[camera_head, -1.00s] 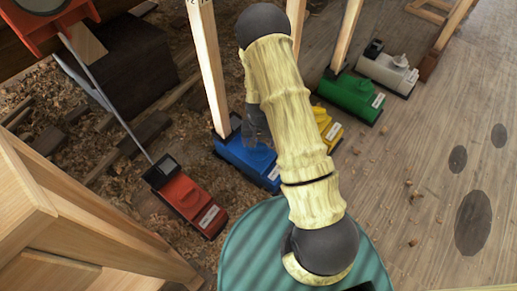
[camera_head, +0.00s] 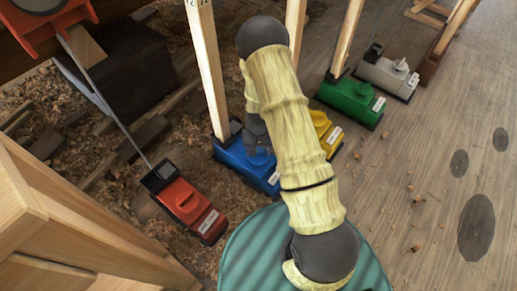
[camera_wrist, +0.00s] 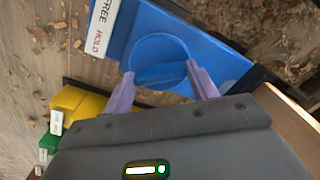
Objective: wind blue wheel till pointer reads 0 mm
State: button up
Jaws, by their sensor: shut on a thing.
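The blue wheel (camera_wrist: 160,62) is a round knob with a raised bar on top of a blue box (camera_head: 233,156). The box stands at the foot of a pale upright post. My gripper (camera_wrist: 164,86) has one finger on each side of the wheel and is shut on it. In the head view my gripper (camera_head: 259,150) reaches down over the blue box, and my arm hides part of it. A label on the box reads FREE and HOLD in the wrist view. No pointer or its reading can be made out.
A red box (camera_head: 188,204) with a slanting rod stands left of the blue one. Yellow (camera_head: 325,130), green (camera_head: 350,100) and grey (camera_head: 388,76) boxes stand to the right. The pale post (camera_head: 206,70) rises close to my gripper. Wooden framing (camera_head: 75,215) fills the lower left.

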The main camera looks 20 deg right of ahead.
aim_at(259, 151)
jog(key=shift+r+p, duration=0.1)
jog(key=shift+p, duration=0.45)
jog(key=o, duration=1)
notch_tip(259, 151, up, 17)
jog(key=p, duration=0.9)
jog(key=shift+r, duration=0.1)
